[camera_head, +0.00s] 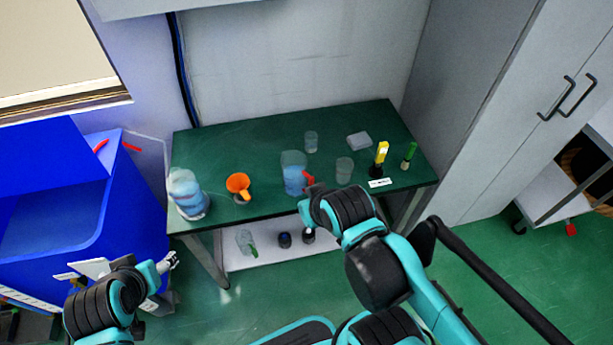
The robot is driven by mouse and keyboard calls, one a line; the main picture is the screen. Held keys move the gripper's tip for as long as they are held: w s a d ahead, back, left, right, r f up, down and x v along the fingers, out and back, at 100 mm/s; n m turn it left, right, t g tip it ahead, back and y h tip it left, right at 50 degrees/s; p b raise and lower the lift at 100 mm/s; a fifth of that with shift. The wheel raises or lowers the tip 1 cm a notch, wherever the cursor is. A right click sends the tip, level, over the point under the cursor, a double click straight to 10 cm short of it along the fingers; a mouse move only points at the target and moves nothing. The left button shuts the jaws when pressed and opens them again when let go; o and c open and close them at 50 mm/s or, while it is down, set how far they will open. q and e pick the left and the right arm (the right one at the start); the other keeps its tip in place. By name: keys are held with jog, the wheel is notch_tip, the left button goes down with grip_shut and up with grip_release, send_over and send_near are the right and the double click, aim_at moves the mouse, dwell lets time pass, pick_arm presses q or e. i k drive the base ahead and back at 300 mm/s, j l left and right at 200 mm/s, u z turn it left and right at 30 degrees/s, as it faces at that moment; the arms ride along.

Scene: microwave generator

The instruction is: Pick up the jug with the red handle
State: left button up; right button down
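The jug with the red handle (293,168) stands upright on the green table, near the middle of its front half. It is clear with blue contents, and its red handle (308,181) faces right, toward the front edge. My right gripper (306,207) is at the table's front edge, just in front of and below the handle. My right arm hides most of its fingers, and contact with the handle cannot be made out. My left gripper (171,262) is low at the left, in front of the table and far from the jug; its fingers are too small to read.
The green table (235,143) also holds an orange funnel (238,184), a large blue-filled container (186,192), clear beakers (344,170), and yellow (382,152) and green-topped (410,151) tools. A lower shelf (275,256) holds small items. A blue bin (80,210) stands left, grey cabinets (500,90) right.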

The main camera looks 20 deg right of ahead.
aim_at(294, 162)
jog(key=z, duration=0.75)
jog(key=u, duration=1.9)
jog(key=z, duration=1.85)
jog(key=k+j+z, duration=0.1)
jog(key=j, duration=0.3)
jog(key=k+j+z, duration=0.1)
jog(key=k+j, duration=0.3)
jog(key=j, duration=0.3)
jog(key=k+j+z, duration=0.15)
jog(key=j, duration=0.2)
